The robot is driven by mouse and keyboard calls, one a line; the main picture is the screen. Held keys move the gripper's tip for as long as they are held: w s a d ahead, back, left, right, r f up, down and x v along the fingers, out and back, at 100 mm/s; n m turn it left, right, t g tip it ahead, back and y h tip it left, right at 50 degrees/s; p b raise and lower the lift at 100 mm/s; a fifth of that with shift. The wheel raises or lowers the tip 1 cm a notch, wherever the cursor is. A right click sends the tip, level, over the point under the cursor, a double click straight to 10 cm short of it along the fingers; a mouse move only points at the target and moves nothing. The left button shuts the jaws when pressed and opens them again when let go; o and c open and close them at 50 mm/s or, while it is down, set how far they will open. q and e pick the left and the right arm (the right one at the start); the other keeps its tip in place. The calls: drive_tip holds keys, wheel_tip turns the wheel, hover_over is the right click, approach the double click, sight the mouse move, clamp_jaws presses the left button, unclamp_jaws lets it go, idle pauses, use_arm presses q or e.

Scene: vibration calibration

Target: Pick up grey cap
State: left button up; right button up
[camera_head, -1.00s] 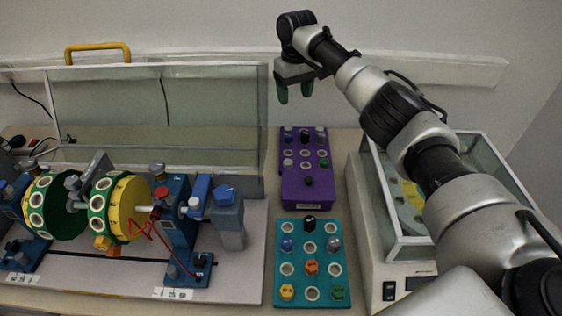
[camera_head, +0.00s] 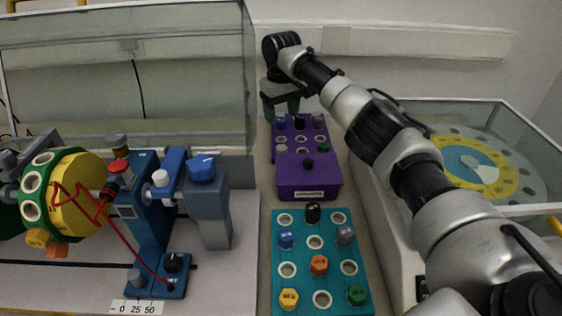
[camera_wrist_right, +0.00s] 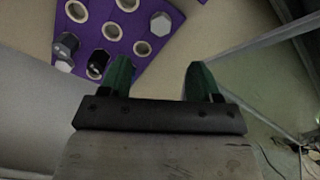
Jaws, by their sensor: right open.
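A grey cap (camera_head: 346,235) sits on the right side of the teal board (camera_head: 303,252). The purple board (camera_head: 284,180) behind it also bears small caps, including a greyish one (camera_head: 318,121) at its back right; which grey cap is meant, I cannot tell. My right gripper (camera_head: 281,109) is open at the back edge of the purple board, its green fingers pointing down. In the right wrist view my open fingers (camera_wrist_right: 159,75) are empty. A pale grey cap (camera_wrist_right: 160,23) on the purple board shows beyond them. My left gripper is out of view.
The teal board also holds black, blue, orange, yellow and green caps and empty holes. At left stands a blue rig with a yellow-green drum (camera_head: 77,195). A glass-walled box (camera_head: 489,150) with a round disc stands at right, close to my right arm.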

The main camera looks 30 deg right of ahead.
sight(282, 147)
wheel_tip(282, 147, down, 11)
drive_tip(key=shift+s+r, duration=0.1)
idle(0.5)
drive_tip(key=shift+c, duration=0.4)
drive_tip(key=c, duration=0.9)
